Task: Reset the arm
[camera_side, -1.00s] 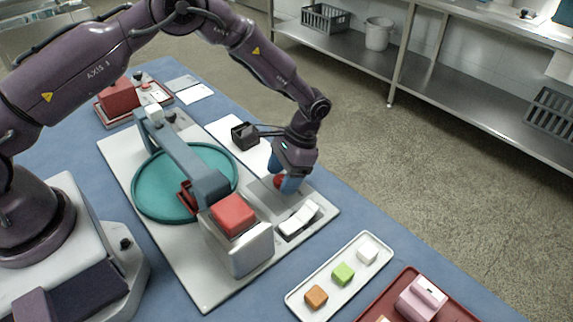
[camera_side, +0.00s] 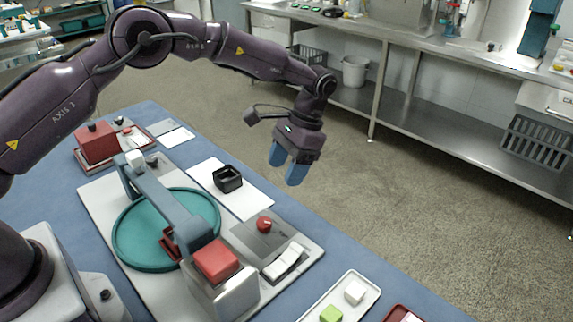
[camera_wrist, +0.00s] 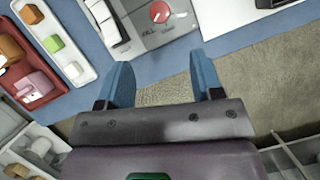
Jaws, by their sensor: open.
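My gripper (camera_side: 287,168) is open and empty. It hangs in the air above and beyond the far edge of the blue table, with its two blue fingers apart. In the wrist view its fingers (camera_wrist: 164,84) also show apart with nothing between them. The colloid mill stands on the table as a white base with a teal round tray (camera_side: 128,240), a grey arm, a red block (camera_side: 216,260) and a grey panel. On the panel is a red knob (camera_side: 264,224), which also shows in the wrist view (camera_wrist: 160,12). The gripper is clear of the knob.
A white tray (camera_side: 322,300) with small cubes lies at the front right. A black open box (camera_side: 228,178) stands on a white sheet. A red box (camera_side: 97,143) is at the far left. A steel bench (camera_side: 440,130) runs along the back; open floor lies between.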

